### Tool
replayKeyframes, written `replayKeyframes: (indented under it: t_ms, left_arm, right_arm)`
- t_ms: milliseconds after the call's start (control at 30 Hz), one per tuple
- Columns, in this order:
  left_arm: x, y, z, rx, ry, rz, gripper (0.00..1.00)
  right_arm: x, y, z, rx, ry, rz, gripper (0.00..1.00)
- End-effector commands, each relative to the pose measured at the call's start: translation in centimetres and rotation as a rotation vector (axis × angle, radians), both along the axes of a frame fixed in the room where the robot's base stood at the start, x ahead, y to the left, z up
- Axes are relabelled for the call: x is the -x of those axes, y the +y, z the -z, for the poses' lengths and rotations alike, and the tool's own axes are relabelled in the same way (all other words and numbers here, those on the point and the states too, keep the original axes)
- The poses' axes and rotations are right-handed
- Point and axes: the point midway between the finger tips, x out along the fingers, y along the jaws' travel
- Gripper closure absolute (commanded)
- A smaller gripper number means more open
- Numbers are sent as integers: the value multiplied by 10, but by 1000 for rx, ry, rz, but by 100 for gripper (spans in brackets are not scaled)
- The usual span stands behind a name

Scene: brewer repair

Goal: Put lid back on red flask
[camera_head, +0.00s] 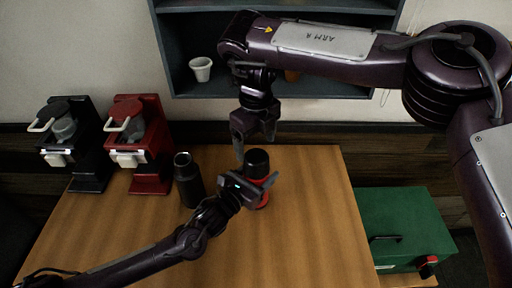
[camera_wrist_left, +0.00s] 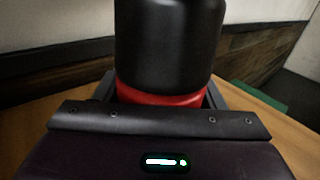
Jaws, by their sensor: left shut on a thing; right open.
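The red flask (camera_head: 264,199) stands upright on the wooden table. A black lid (camera_head: 257,161) sits on top of it, upright and in line with the body. My left gripper (camera_head: 259,187) is shut around the red flask's body below the lid. In the left wrist view, the black lid (camera_wrist_left: 168,45) rises above a red band of the flask (camera_wrist_left: 165,97) between the fingers. My right gripper (camera_head: 256,148) is open and empty, pointing down just above and behind the lid. I cannot tell whether its fingertips touch the lid.
A dark flask (camera_head: 188,181) with an open top stands left of the red one. A black brewer (camera_head: 88,150) and a red brewer (camera_head: 153,150) stand at the table's left. A shelf (camera_head: 180,50) with a white cup (camera_head: 201,69) hangs behind. A green box (camera_head: 405,225) is at the right.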

Motion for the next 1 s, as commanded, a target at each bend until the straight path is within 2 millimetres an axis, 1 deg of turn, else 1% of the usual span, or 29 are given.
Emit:
replayKeyframes:
  t_ms: [33, 133, 400, 500, 567, 667, 833, 1000]
  left_arm:
    - [0, 0, 0, -1, 1, 0, 100]
    - [0, 0, 0, -1, 1, 0, 100]
    - [0, 0, 0, 0, 0, 0, 100]
    - [0, 0, 0, 0, 0, 0, 100]
    - [0, 0, 0, 0, 0, 0, 100]
    - [0, 0, 0, 0, 0, 0, 100]
    - [0, 0, 0, 0, 0, 0, 100]
    - [0, 0, 0, 0, 0, 0, 100]
  right_arm:
    - [0, -1, -5, 4, -3, -22, 20]
    - [0, -1, -9, 4, 2, -46, 20]
    - [1, -1, -9, 2, 5, -48, 20]
    - [1, -2, -6, 3, 6, -47, 20]
    - [1, -2, -1, 3, 6, -47, 20]
    - [1, -2, 12, 4, 7, -46, 20]
    - [2, -2, 40, 4, 9, -47, 20]
    - [1, -2, 61, 3, 6, -46, 20]
